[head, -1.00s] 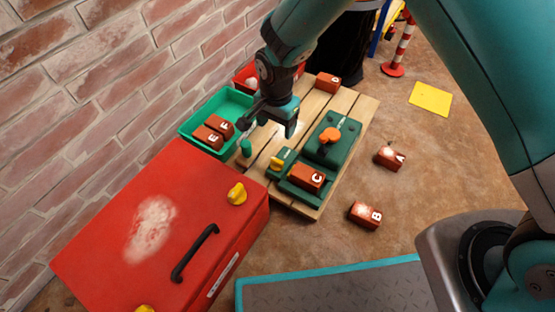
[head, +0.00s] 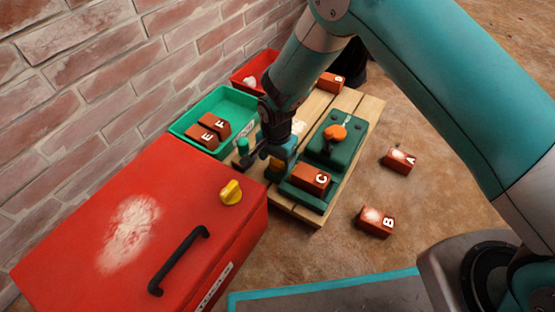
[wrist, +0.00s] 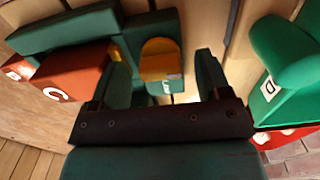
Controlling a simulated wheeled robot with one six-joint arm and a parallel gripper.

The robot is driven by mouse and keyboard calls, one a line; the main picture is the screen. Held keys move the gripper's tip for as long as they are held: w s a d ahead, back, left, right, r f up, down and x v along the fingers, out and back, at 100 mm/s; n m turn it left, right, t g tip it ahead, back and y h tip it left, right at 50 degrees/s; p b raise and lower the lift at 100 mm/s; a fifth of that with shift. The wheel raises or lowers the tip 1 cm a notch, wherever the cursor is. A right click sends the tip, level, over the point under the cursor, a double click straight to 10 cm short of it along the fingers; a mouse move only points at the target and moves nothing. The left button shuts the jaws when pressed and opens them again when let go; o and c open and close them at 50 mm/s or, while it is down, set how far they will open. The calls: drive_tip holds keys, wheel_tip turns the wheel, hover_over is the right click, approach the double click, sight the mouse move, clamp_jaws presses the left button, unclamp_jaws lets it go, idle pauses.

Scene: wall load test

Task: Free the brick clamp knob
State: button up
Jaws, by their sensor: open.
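The yellow clamp knob (wrist: 160,62) sits on a small green block in the wrist view, between my open gripper's two fingers. I cannot tell whether either finger touches it. In the head view my gripper (head: 265,162) is low over the near left part of the wooden pallet, and it mostly hides the knob there. Brick C (head: 311,179), red-brown, lies in the green clamp fixture (head: 303,195) right of the gripper. In the wrist view brick C (wrist: 66,80) is left of the fingers.
A green fixture with an orange knob (head: 335,132) stands behind brick C. A green tray (head: 178,123) holds bricks E and F. A red case (head: 85,235) with a handle and yellow knob stands nearby left. Bricks A (head: 398,160) and B (head: 375,221) lie on the floor.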

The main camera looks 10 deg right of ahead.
drive_tip(key=c, duration=0.9)
drive_tip(key=shift+r+p, duration=0.1)
drive_tip(key=shift+p, duration=0.25)
drive_tip(key=n+p, duration=0.2)
drive_tip(key=p, duration=0.1)
drive_tip(key=shift+d+r+n, duration=0.1)
drive_tip(key=shift+r+n, duration=0.05)
drive_tip(key=shift+n, duration=0.15)
drive_tip(key=n+p, duration=0.8)
drive_tip(key=n, duration=0.2)
drive_tip(key=shift+s+n, duration=0.1)
drive_tip(key=shift+n, duration=0.3)
drive_tip(key=shift+f+n+p, duration=0.15)
drive_tip(key=shift+n+p, duration=0.2)
drive_tip(key=shift+n, duration=0.75)
drive_tip(key=shift+f+n+p, duration=0.1)
drive_tip(key=shift+n+p, duration=0.25)
drive_tip(key=shift+n, duration=0.75)
